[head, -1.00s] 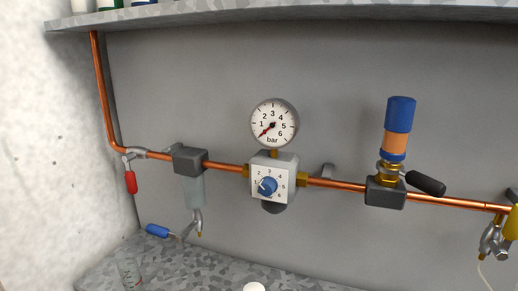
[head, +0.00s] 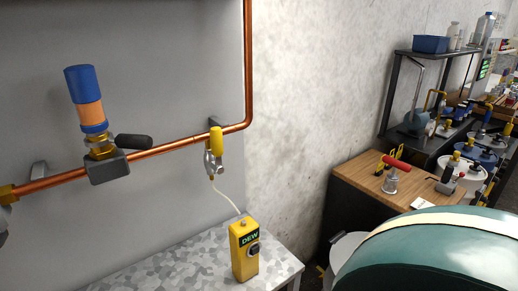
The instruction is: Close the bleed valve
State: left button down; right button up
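A small metal valve (head: 213,167) with a yellow lever (head: 216,140) hangs from the copper pipe (head: 170,151), left of the pipe's upward bend. Its lever points up. A thin pale tube runs from the valve down to a yellow meter marked DEW (head: 244,252). No label tells me whether this is the bleed valve. Further left, a fitting with a blue and orange cylinder (head: 87,98) and a black lever (head: 134,141) sits on the pipe; that lever points right. Neither gripper shows in the head view.
The meter stands on a mottled grey bench (head: 180,265), otherwise clear here. A large teal rounded body (head: 440,255) with a cream band fills the lower right. Behind it are a wooden-topped table (head: 365,181) with clamps and a dark shelf (head: 440,52) with containers.

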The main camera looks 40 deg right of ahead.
aim_at(216, 134)
jog(key=z, duration=1.15)
